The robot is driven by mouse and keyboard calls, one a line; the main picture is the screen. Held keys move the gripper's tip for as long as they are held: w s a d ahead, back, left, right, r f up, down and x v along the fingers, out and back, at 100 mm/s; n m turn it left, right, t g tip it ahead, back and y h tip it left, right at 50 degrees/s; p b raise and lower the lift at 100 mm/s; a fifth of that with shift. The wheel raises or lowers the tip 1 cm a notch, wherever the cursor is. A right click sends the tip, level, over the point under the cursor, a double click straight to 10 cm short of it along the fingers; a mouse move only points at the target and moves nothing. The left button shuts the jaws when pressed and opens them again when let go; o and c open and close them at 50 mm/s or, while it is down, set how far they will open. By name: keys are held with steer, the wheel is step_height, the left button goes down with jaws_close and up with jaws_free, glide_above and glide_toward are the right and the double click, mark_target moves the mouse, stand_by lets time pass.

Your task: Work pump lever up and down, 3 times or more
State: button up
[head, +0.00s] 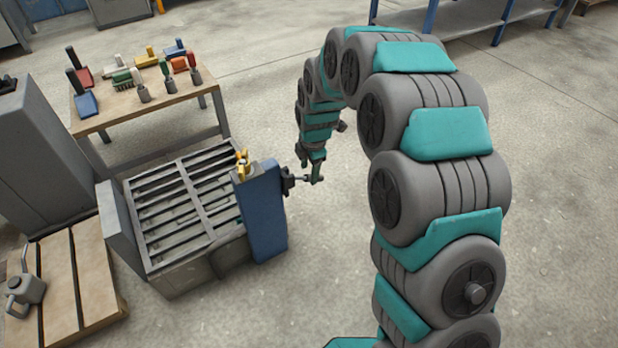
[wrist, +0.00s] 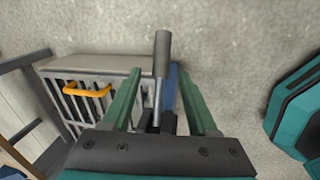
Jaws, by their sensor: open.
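The pump lever (head: 301,179) sticks out to the right from a black fitting on the side of the blue panel (head: 262,212) of the slatted mould (head: 190,205). In the wrist view the lever (wrist: 162,55) is a thin rod with a thicker grey grip. It lies between the two green fingers. My gripper (head: 315,168) is at the outer end of the lever, pointing down. In the wrist view my gripper (wrist: 158,75) is open, with a gap on each side of the lever. I cannot tell whether any finger touches it.
A yellow handle (head: 242,164) stands on the mould beside the blue panel. A workbench (head: 150,107) with brushes and trowels is behind.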

mark_target(309, 175)
steer(key=f, duration=0.4)
steer(key=shift+w+a, duration=0.15)
steer(key=shift+w, duration=0.15)
steer(key=shift+c, duration=0.3)
jaws_close()
stand_by(0.8)
